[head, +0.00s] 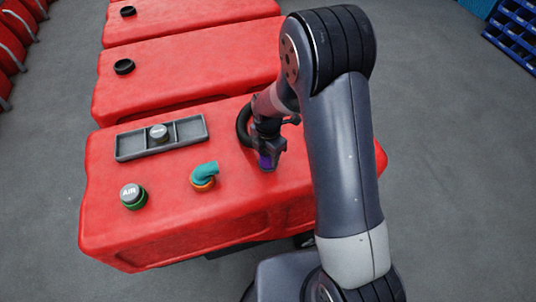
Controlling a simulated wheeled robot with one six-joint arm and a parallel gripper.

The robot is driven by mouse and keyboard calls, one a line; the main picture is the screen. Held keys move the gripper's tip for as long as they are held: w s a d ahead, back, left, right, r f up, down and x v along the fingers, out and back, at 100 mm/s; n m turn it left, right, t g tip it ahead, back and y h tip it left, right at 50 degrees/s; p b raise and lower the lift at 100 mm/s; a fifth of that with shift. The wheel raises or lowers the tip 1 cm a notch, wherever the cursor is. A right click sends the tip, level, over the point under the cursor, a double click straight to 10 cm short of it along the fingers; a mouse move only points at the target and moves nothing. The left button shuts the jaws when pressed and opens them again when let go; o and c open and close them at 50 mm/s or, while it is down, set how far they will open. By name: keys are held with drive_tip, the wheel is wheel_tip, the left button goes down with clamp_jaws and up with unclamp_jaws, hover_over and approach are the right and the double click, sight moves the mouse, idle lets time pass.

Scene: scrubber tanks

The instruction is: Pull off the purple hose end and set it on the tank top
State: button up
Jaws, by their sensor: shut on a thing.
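The purple hose end (266,161) is at the right part of the red tank top (230,228). My gripper (268,148) points down from above and is shut on it. My gripper covers most of the hose end, so only a small purple patch shows. A dark hose (243,122) curves beside my gripper on its left. I cannot tell whether the hose end is still seated on a fitting or apart from it.
A teal elbow (205,172) on an orange ring, a green-ringed cap marked AIR (132,195) and a grey tray (130,146) holding a cap (158,133) are on the same tank. More red tanks (185,70) stand behind. Bare top shows between elbow and hose end.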

wheel_tip(320, 180, up, 10)
drive_tip(key=shift+f, duration=0.25)
wheel_tip(320, 180, up, 3)
drive_tip(key=shift+r+p, duration=0.1)
drive_tip(key=shift+p, duration=0.75)
drive_tip(key=w+a+p, duration=0.2)
drive_tip(key=w+p, duration=0.2)
drive_tip(key=w, duration=0.6)
drive_tip(key=w+a+p, duration=0.2)
drive_tip(key=w+p, duration=0.1)
drive_tip(key=w, duration=0.7)
drive_tip(key=shift+w+p, duration=0.35)
idle(0.8)
drive_tip(key=shift+f+b, duration=4.55)
drive_tip(key=shift+f, duration=2.2)
